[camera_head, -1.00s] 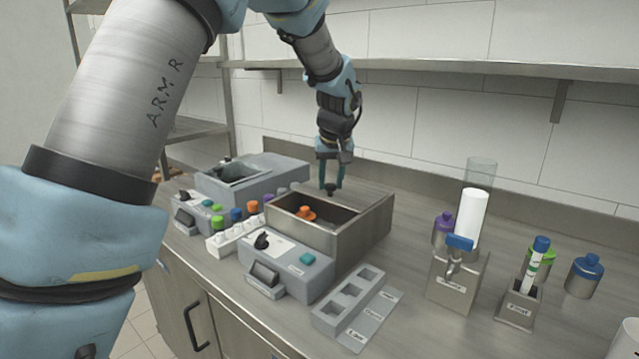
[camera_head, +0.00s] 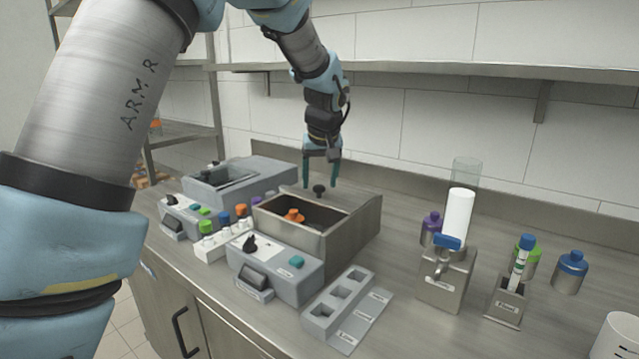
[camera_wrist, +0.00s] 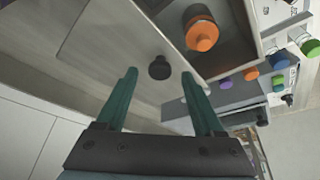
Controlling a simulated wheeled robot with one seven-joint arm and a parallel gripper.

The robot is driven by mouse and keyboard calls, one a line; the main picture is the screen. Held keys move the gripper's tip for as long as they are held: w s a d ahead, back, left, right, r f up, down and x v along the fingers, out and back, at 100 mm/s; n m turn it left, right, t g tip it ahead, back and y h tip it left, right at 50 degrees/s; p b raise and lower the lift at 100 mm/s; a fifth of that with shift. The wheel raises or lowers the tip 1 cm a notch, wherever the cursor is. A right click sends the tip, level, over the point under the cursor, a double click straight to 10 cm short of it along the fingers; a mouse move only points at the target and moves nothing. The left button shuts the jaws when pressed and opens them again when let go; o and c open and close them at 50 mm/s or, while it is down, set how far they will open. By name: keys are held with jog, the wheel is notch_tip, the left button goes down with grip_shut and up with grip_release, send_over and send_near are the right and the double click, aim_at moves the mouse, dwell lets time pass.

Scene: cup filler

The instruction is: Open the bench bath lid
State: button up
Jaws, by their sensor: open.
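The nearer bench bath (camera_head: 352,232) is a steel box on the bench, its basin uncovered. An orange-capped bottle (camera_head: 293,215) shows inside, and also in the wrist view (camera_wrist: 202,34). The lid, a flat metal plate (camera_wrist: 105,40), lies back from the opening. Its dark round knob (camera_head: 319,190) stands near the lid edge beside the basin; it also shows in the wrist view (camera_wrist: 160,68). My gripper (camera_head: 320,184) is open, pointing down just above the knob. In the wrist view the knob appears between the two green fingertips, with clear space on both sides.
A second grey bath (camera_head: 270,172) stands behind to the left. A rack of coloured-cap bottles (camera_head: 208,244) and a control box (camera_head: 290,276) stand in front. A grey holder with square slots (camera_head: 345,305) lies to the right, then a dispenser (camera_head: 445,280). A wall shelf (camera_head: 450,70) runs behind.

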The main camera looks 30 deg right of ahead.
jog(key=b+v, duration=0.1)
jog(key=v, duration=0.8)
jog(key=shift+r+b, duration=0.3)
jog(key=shift+b, duration=0.05)
jog(key=shift+s, duration=0.15)
jog(key=w+a+f+n+g+y, duration=0.1)
jog(key=a+f, duration=0.4)
jog(key=a, duration=0.5)
jog(key=w+a+f, duration=0.1)
jog(key=a+f, duration=0.4)
jog(key=a, duration=0.6)
jog(key=s+a+f, duration=0.4)
jog(key=s+a, duration=0.1)
jog(key=a, duration=0.3)
jog(key=s+a+f+n+g, duration=0.1)
jog(key=s+a+f, duration=0.3)
jog(key=a, duration=0.5)
jog(key=s, duration=0.2)
jog(key=shift+s+g, duration=0.3)
